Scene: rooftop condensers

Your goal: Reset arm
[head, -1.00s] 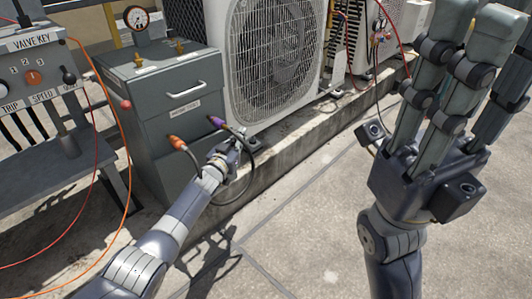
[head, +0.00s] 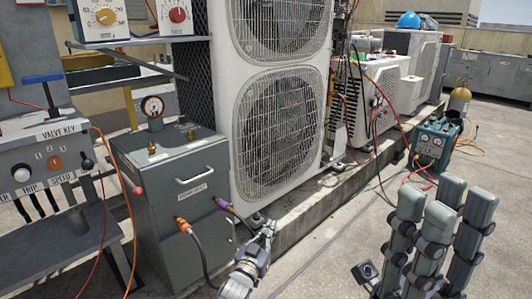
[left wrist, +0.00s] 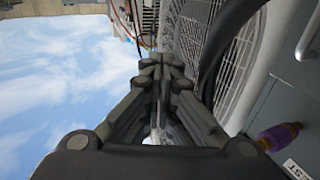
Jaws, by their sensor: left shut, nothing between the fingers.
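My left gripper (head: 268,228) is low in the middle of the head view, just right of the grey box's hose fittings. In the left wrist view its fingers (left wrist: 163,65) meet at the tips, shut and empty. My right gripper (head: 445,210) is at the lower right of the head view, fingers pointing up and apart, with nothing seen between them. Its lower part is cut off by the picture edge. A purple hose connector (head: 223,204) on the box is left of my left gripper and also shows in the left wrist view (left wrist: 278,137).
The grey box (head: 185,240) carries a gauge (head: 153,107) and an orange connector (head: 184,226). A tall white condenser (head: 225,100) stands behind it on a concrete curb (head: 300,228). A valve key panel (head: 45,165) is at left.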

